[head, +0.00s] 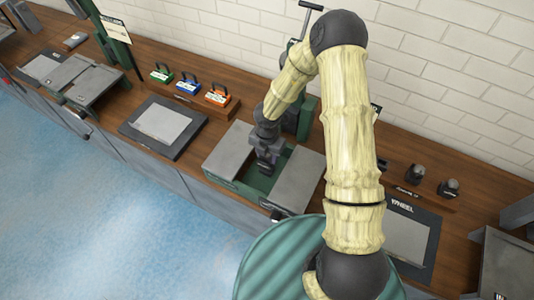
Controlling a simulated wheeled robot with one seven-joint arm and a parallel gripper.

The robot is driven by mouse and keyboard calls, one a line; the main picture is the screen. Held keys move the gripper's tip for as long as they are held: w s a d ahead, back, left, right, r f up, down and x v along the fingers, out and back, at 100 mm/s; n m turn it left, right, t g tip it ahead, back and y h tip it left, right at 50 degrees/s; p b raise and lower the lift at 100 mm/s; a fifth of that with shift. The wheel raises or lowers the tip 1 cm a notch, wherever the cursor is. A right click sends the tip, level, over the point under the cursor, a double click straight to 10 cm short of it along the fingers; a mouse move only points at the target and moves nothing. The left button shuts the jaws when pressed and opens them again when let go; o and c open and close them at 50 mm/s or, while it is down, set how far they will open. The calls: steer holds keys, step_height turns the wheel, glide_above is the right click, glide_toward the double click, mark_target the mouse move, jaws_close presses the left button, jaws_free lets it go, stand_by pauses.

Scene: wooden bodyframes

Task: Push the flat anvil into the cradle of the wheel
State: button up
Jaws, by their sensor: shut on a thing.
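My gripper (266,163) points down into the green bed between two grey plates, at the foot of the green wheel machine (306,117). It is shut on a small piece, apparently the flat anvil, which my fingers mostly hide. The cradle is not clear in this view, as my gripper and arm cover the middle of the machine. I cannot tell whether the piece touches the cradle.
Several handled blocks, including a blue one (187,88), stand at the back left. Dark rounded pieces (417,173) sit on the bench at right, behind a mat marked WHEEL (413,228). A grey-topped mat (163,125) lies left. A brick wall stands behind.

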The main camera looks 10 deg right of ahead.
steer(key=shift+f+b, duration=1.2)
steer(key=shift+f, duration=0.4)
stand_by(0.5)
steer(key=o, duration=1.1)
steer(key=shift+o, duration=0.2)
step_height(320, 180, up, 17)
steer(key=shift+r+p, duration=0.2)
steer(key=shift+p, duration=0.1)
stand_by(0.6)
